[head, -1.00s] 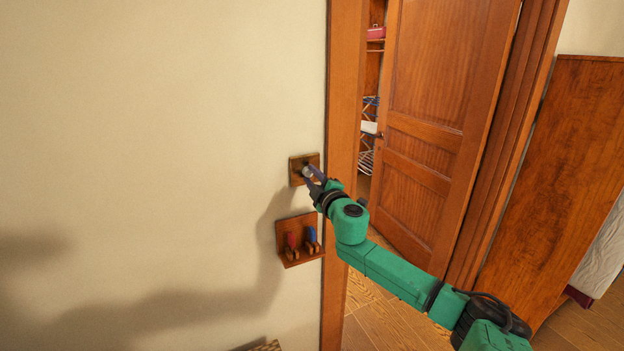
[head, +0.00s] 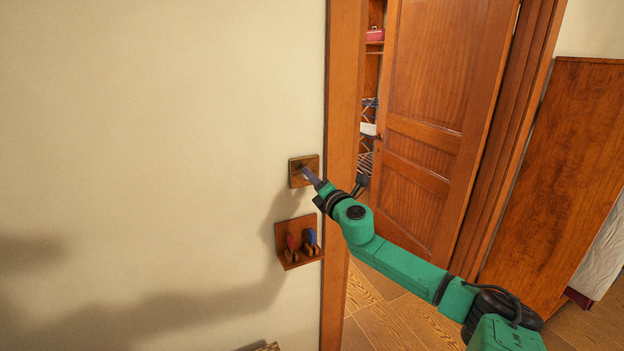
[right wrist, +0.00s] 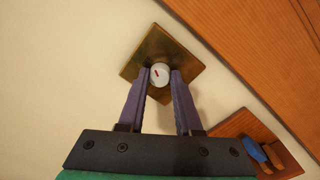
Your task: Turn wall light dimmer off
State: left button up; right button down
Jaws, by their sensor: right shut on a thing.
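The wall light dimmer is a square brass-brown plate (head: 296,179) on the cream wall, left of the door frame. Its round white knob (right wrist: 160,74) carries a short red mark and shows in the right wrist view between my fingertips. My right gripper (head: 306,172) reaches the plate from the lower right and is shut on the knob, one finger on each side. In the head view the fingers mostly hide the knob. In the right wrist view the plate (right wrist: 181,60) looks turned like a diamond. My left gripper is in neither view.
A small wooden wall rack (head: 289,259) with red and blue items hangs just below the dimmer. The wooden door frame (head: 341,110) is close on the right, with an open door (head: 440,120) beyond. The wall to the left is bare.

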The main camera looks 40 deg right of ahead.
jog(key=n, duration=0.6)
jog(key=shift+y+p, duration=0.35)
jog(key=shift+y, duration=0.05)
jog(key=shift+n, duration=0.4)
jog(key=c, duration=0.6)
grip_release()
jog(key=v, duration=1.4)
jog(key=shift+s+a+p, duration=0.2)
jog(key=shift+s+p, duration=0.05)
jog(key=shift+p, duration=0.15)
jog(key=shift+f, duration=0.1)
